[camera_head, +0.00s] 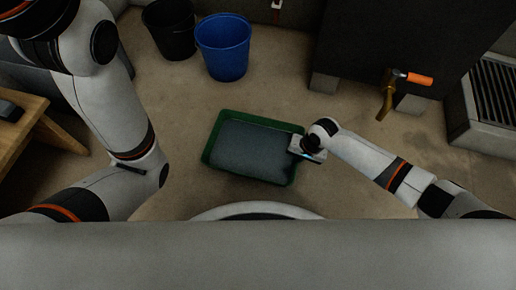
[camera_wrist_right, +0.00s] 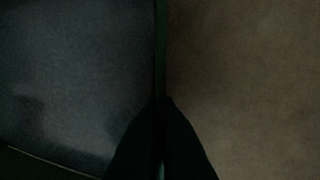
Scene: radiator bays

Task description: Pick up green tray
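The green tray (camera_head: 262,119) lies on the floor in the middle of the head view, with a flat grey-blue surface inside it that looks like liquid. My right gripper (camera_head: 298,147) is at the tray's right edge. In the right wrist view, its two dark fingers (camera_wrist_right: 163,110) close on the tray's thin rim (camera_wrist_right: 160,50), one on the inner side and one on the outer side. The fingertips are dark there. My left arm is folded at the left of the head view, and its gripper does not show.
A blue bucket (camera_head: 223,48) and a black bucket (camera_head: 170,29) stand behind the tray. A brass tap with an orange handle (camera_head: 412,78) is at the upper right, near a grey grille unit (camera_head: 490,100). A wooden table (camera_head: 22,128) is at the left. Floor around the tray is clear.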

